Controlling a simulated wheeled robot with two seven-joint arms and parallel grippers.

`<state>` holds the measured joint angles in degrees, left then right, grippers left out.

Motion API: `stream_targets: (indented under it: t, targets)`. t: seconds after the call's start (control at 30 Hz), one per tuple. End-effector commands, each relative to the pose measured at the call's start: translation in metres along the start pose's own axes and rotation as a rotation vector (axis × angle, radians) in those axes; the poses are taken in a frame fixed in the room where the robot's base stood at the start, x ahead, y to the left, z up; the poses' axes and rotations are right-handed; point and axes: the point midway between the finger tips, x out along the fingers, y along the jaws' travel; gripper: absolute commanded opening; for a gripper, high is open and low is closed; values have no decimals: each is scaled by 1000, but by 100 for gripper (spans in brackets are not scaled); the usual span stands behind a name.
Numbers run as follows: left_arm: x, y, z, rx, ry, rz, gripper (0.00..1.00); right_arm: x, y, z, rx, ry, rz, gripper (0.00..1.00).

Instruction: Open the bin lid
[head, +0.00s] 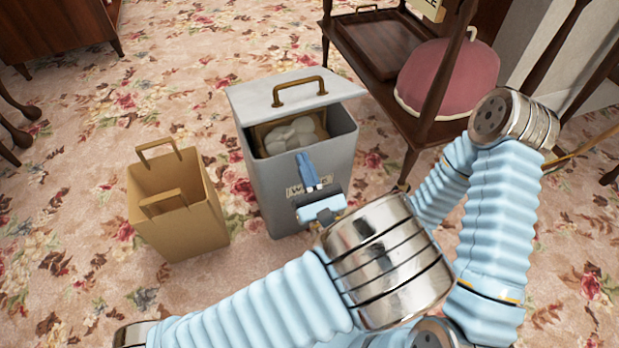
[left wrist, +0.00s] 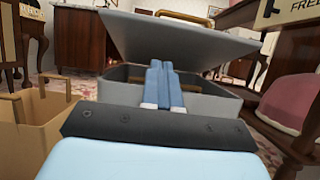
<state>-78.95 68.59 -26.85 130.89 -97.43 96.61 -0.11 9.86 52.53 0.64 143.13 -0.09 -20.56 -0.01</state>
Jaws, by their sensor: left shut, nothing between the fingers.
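The grey bin (head: 258,190) stands on the carpet with a label on its front. Its lid (head: 240,98), with a brass handle (head: 300,90), is tilted up, leaving the front of the opening uncovered. The lid's raised underside (left wrist: 170,45) shows in the left wrist view, with a gap above the bin rim (left wrist: 215,102). My left gripper (head: 303,157) is at the bin's front, its blue fingers shut and empty. In the left wrist view its fingertips (left wrist: 155,66) overlap the gap below the lid; contact cannot be told. My right gripper is not in view.
Pale lumps (head: 290,136) and a brown item lie inside the bin. An open tan paper bag (head: 180,220) stands left of the bin.

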Motion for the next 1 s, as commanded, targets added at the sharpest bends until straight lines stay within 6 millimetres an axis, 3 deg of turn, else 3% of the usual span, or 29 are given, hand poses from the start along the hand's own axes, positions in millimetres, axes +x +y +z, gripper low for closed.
stream_targets:
  t: [0.2, 0.33, 0.57, 1.0]
  targets:
    - [46, 1, 0, -1, 1, 4, 0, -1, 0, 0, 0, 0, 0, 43]
    - [62, 1, 19, -1, 1, 2, 0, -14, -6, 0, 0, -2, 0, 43]
    - [73, 1, 28, -1, 3, 2, 0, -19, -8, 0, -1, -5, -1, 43]
    - [75, 1, 30, 0, 7, 3, 0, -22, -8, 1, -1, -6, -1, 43]
